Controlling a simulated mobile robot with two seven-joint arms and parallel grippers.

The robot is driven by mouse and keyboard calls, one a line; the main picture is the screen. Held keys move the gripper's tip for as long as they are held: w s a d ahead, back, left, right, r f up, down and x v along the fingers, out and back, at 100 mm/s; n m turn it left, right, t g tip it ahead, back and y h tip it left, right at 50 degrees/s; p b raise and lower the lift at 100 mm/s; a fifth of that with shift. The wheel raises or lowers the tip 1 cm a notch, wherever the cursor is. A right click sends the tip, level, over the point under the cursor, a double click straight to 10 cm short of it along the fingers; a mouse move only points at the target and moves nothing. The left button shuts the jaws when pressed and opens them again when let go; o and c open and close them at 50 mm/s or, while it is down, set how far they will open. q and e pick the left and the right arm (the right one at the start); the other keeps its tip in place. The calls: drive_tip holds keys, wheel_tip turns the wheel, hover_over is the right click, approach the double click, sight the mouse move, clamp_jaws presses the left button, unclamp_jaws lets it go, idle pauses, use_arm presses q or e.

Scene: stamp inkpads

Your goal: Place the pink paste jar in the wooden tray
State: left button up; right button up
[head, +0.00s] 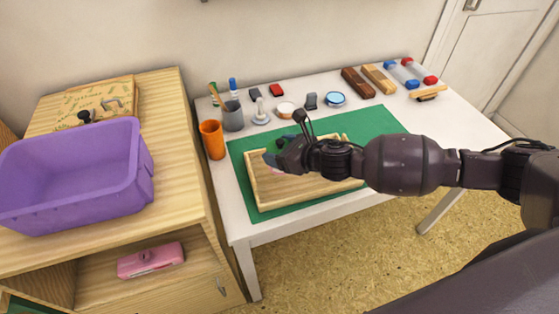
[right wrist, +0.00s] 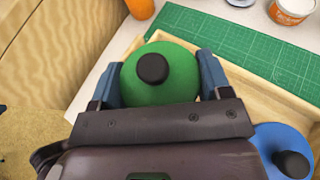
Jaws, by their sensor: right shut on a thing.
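The wooden tray (head: 310,192) lies on the green mat, partly hidden by my right arm in the head view. My right gripper (right wrist: 160,82) is shut on a round jar with a green lid (right wrist: 181,76) and a black knob. A little pink (head: 277,169) shows under the gripper in the head view, which fits the pink paste jar. The jar is over the tray's left part; I cannot tell whether it touches the floor. A blue lid (right wrist: 268,135) with a black knob is at the lower right of the right wrist view. My left gripper is not in view.
Stamps, pads and wooden blocks (head: 358,83) line the table's back. A purple bin (head: 75,180) sits on the cabinet at left.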

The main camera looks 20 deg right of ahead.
drive_tip(key=shift+f+b, duration=0.55)
drive_tip(key=shift+f, duration=1.45)
drive_tip(key=shift+f, duration=0.2)
drive_tip(key=o, duration=1.1)
drive_tip(key=shift+c, duration=0.2)
drive_tip(key=shift+r, duration=0.15)
